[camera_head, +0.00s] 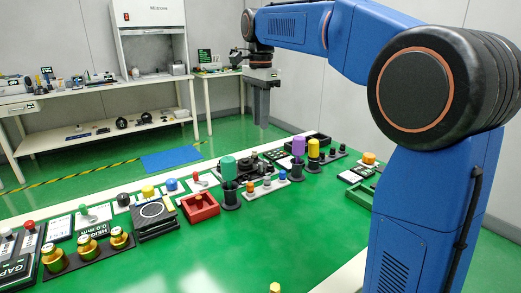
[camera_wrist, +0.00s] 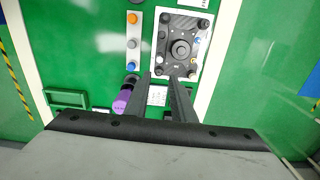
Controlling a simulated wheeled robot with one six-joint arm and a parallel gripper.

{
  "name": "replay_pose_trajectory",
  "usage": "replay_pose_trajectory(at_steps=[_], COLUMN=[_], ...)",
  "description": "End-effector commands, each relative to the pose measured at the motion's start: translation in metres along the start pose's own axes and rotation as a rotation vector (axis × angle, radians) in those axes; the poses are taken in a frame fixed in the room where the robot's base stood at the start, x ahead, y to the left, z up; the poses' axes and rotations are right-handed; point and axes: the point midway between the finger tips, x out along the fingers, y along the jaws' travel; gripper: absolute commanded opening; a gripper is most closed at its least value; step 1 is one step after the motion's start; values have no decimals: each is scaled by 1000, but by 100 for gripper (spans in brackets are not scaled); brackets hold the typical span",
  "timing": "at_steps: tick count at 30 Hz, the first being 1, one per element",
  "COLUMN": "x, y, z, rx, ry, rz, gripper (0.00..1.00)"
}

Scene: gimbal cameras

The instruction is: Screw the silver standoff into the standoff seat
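I cannot make out the silver standoff or its seat for certain in either view; the parts on the table are too small to tell. A dark square plate with a round central part (camera_wrist: 180,48) and small posts at its corners lies ahead of my gripper in the wrist view. A dark assembly (camera_head: 249,168), perhaps the same one, sits mid-table in the head view. My gripper (camera_head: 261,122) hangs high above the far side of the table, pointing down. In the wrist view its two dark fingers (camera_wrist: 161,78) stand apart with nothing visible between them.
A purple cylinder (camera_head: 298,146), a yellow cylinder (camera_head: 313,148) and a green cylinder (camera_head: 228,168) stand upright on the table. A red open box (camera_head: 200,214) and brass-coloured round parts (camera_head: 87,249) are nearer left. The green table's front middle (camera_head: 240,250) is largely clear.

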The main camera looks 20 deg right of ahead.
Motion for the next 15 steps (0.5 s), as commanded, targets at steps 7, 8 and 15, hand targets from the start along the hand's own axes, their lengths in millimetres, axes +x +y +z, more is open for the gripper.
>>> replay_pose_trajectory(at_steps=[7, 8, 15], x=[41, 46, 84], y=[1, 1, 1], z=[0, 0, 0], rx=[-2, -2, -3], ry=[-1, -1, -1], rz=[3, 2, 3], gripper=[23, 23, 23])
